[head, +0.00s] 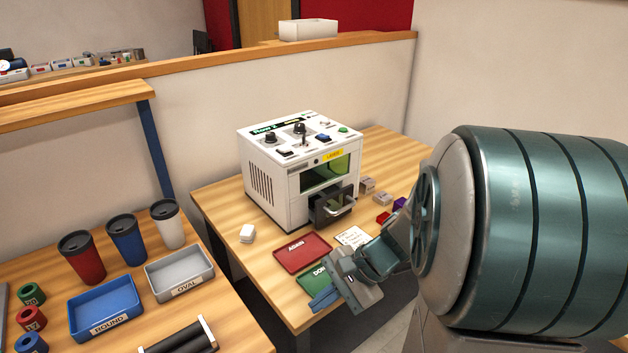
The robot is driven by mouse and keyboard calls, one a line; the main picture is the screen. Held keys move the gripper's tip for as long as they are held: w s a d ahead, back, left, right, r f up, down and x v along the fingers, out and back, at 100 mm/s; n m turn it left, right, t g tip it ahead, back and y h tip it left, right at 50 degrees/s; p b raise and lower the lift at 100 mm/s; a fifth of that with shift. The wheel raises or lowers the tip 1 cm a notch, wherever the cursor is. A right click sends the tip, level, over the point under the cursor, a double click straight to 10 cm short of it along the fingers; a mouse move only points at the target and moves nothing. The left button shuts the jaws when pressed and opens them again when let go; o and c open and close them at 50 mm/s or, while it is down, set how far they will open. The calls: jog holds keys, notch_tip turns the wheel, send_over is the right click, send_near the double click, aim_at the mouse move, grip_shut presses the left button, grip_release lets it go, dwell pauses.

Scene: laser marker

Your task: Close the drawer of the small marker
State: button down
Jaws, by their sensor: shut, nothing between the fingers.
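The small marker is a white box-shaped machine (285,180) on the wooden table, with knobs and buttons on its sloped top and a green-tinted window in front. Its dark drawer (328,209) sticks out of the front below the window and has a pale handle. I cannot tell what is inside the drawer. My gripper (322,301) is at the lower middle, over the front of the table near the green tray, in front of and below the drawer and apart from it. Its fingers are shut and hold nothing that I can see.
A red tray (301,252) and a partly hidden green tray (313,281) lie before the marker, with a white card (352,236). Small blocks (384,217) lie to the right. A left table holds cups (126,240) and a blue tray (105,308).

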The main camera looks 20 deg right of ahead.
jog(key=w+d+r+m+t+y+p, duration=0.1)
jog(key=w+d+r+m+t+p, duration=0.2)
jog(key=w+d+m+t, duration=0.5)
jog(key=m+t+h+p, duration=0.1)
jog(key=m+t+h, duration=0.3)
jog(key=m, duration=0.6)
send_near(346, 209)
jog(key=shift+t+y, duration=0.3)
jog(key=x, duration=0.7)
jog(key=shift+s+f+p, duration=0.1)
jog(key=shift+f+p, duration=0.25)
jog(key=shift+p, duration=0.05)
jog(key=shift+d, duration=0.1)
